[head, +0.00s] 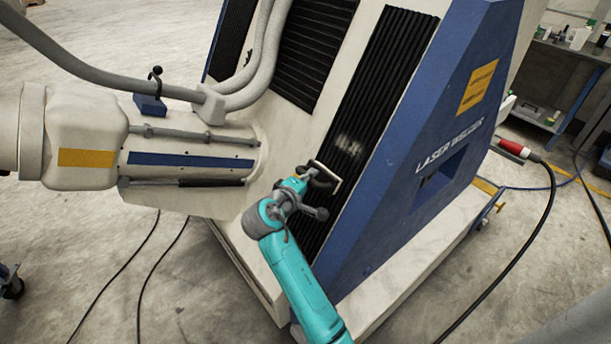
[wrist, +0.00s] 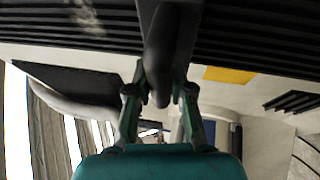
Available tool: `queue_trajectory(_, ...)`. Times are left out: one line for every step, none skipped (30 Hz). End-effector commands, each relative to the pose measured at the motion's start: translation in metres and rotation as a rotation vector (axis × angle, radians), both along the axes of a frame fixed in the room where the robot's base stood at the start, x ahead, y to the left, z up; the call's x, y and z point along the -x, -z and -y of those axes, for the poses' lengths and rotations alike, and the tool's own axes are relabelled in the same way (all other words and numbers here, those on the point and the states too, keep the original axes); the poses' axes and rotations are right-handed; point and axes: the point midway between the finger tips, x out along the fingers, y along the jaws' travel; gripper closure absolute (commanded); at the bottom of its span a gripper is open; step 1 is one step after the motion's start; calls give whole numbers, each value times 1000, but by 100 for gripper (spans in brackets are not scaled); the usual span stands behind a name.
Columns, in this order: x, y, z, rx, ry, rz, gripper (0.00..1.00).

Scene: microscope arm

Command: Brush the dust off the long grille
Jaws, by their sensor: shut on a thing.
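The long grille (head: 392,62) is a tall black slatted panel on the sloping white face of the laser welder. A pale grey dust patch (head: 348,146) lies on its slats around mid-height. The wrist view also shows the grille (wrist: 255,30) across the top, with a light patch of dust (wrist: 82,14) at the upper left. My gripper (head: 306,180) is shut on a brush (head: 326,174) just below the dust patch. In the wrist view my gripper (wrist: 160,90) has its fingers on the brush's dark handle (wrist: 158,55). Whether the bristles touch the slats I cannot tell.
A second black grille (head: 310,48) is at the upper left. A white machine arm (head: 75,125) with thick grey hoses (head: 268,55) juts out at left. The blue side panel (head: 420,140) borders the grille at right. Black cables (head: 528,225) lie on the floor.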

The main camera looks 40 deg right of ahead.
Motion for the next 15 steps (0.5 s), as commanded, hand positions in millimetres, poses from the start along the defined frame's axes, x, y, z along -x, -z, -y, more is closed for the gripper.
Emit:
queue_trajectory(2, 1, 1, 0, 3, -1, 100)
queue_trajectory(2, 0, 1, 0, 3, -1, 100)
queue_trajectory(3, 1, 1, 0, 4, -1, 100)
queue_trajectory(3, 1, 1, 0, 4, -2, 100)
queue_trajectory(4, 1, 1, 0, 4, -2, 100)
queue_trajectory(6, 1, 1, 0, 3, -2, 100)
queue_trajectory(8, 1, 1, 0, 3, -3, 100)
queue_trajectory(10, 1, 1, 0, 4, -4, 100)
queue_trajectory(13, 1, 1, 0, 4, -4, 100)
queue_trajectory(16, 1, 1, 0, 4, -4, 100)
queue_trajectory(18, 1, 1, 0, 4, -4, 100)
queue_trajectory(21, 1, 1, 0, 4, -4, 100)
queue_trajectory(23, 1, 1, 0, 4, -4, 100)
queue_trajectory(26, 0, 1, 0, 4, -3, 100)
queue_trajectory(29, 1, 1, 0, 4, -4, 100)
